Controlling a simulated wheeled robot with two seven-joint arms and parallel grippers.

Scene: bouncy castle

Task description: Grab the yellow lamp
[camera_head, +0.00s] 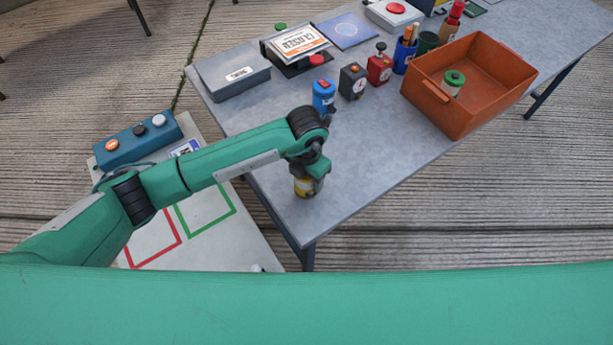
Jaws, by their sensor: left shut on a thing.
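The yellow lamp (304,188) is a small cylinder with a yellow body, at the near corner of the grey table. My left gripper (309,176) comes down over it from above and is shut on it. The gripper and wrist hide the lamp's upper part. I cannot tell whether the lamp's base touches the table. My right gripper is not in view.
Behind stand a blue lamp (324,95), a black box (353,82) and a red one (380,69). An orange bin (433,110) holding a green-topped item (453,83) stands at the right. A grey case (231,77) lies at the left. The table's front middle is clear.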

